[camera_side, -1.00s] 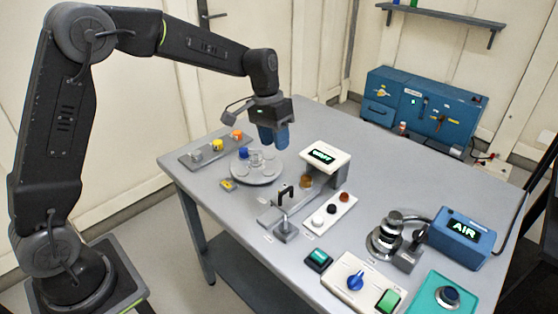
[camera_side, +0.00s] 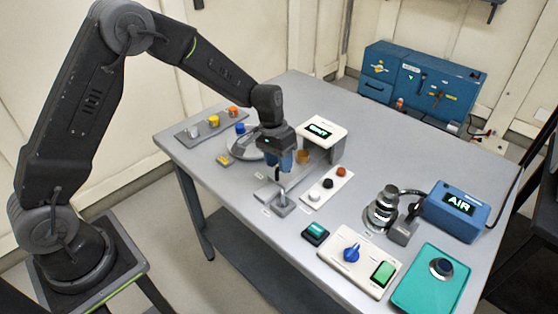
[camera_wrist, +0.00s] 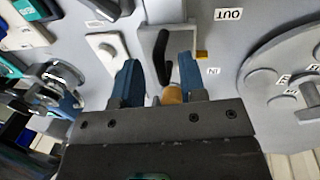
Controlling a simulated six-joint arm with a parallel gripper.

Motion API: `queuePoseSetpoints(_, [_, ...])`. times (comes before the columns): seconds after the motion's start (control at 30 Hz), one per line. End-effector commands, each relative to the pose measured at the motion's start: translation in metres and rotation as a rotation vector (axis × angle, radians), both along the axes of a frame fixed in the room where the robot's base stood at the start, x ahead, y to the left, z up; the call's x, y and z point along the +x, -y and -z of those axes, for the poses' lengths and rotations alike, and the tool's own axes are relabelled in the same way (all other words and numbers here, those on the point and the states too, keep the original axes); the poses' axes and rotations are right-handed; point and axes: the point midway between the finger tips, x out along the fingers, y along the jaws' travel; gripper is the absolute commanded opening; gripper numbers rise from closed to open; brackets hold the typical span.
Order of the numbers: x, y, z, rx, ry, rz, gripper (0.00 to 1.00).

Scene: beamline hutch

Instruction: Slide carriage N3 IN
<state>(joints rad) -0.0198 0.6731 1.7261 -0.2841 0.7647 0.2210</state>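My gripper (camera_side: 281,168) is low over the sliding fixture on the table, fingers pointing down. In the wrist view its two blue fingers (camera_wrist: 158,80) are apart, with the upright black handle (camera_wrist: 161,57) between them in the picture. I cannot tell whether either finger touches the handle. An IN label (camera_wrist: 213,71) and an OUT label (camera_wrist: 228,14) lie to the right of the handle in the wrist view. A brass-coloured piece (camera_wrist: 171,96) shows near the finger bases.
A white display box (camera_side: 322,128) stands just behind the gripper, with an amber cylinder (camera_side: 303,156) close by. A button strip (camera_side: 327,187) lies to the right. A round turntable (camera_side: 242,147) is left. The AIR box (camera_side: 455,205) and control panels occupy the front right.

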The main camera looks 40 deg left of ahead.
Motion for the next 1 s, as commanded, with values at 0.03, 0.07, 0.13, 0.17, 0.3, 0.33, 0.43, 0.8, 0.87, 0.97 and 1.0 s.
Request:
queuePoseSetpoints(0.03, [-0.0001,0.0002,0.0004,0.0,0.0,0.0,0.38])
queuePoseSetpoints(0.07, [-0.0001,0.0002,0.0003,0.0,0.0,0.0,0.38])
queuePoseSetpoints(0.13, [-0.0001,0.0001,0.0002,0.0,0.0,0.0,0.38])
queuePoseSetpoints(0.17, [-0.0001,0.0001,0.0002,0.0,0.0,0.0,0.38])
queuePoseSetpoints(0.3, [-0.0001,0.0,0.0001,0.0,0.0,0.0,0.27])
queuePoseSetpoints(0.33, [-0.0001,0.0,0.0001,0.0,0.0,0.0,0.24])
queuePoseSetpoints(0.43, [-0.0001,0.0,0.0,0.0,0.0,0.0,0.14])
queuePoseSetpoints(0.8, [0.0,0.0,-0.0002,0.0,0.0,-0.001,0.0])
queuePoseSetpoints(0.87, [0.0,0.0001,-0.0002,0.0,0.0,-0.001,0.0])
queuePoseSetpoints(0.97, [0.0009,0.0001,-0.0002,0.0,0.0,-0.001,0.0])
queuePoseSetpoints(1.0, [0.0028,0.0001,-0.0001,-0.001,0.0,-0.001,0.0])
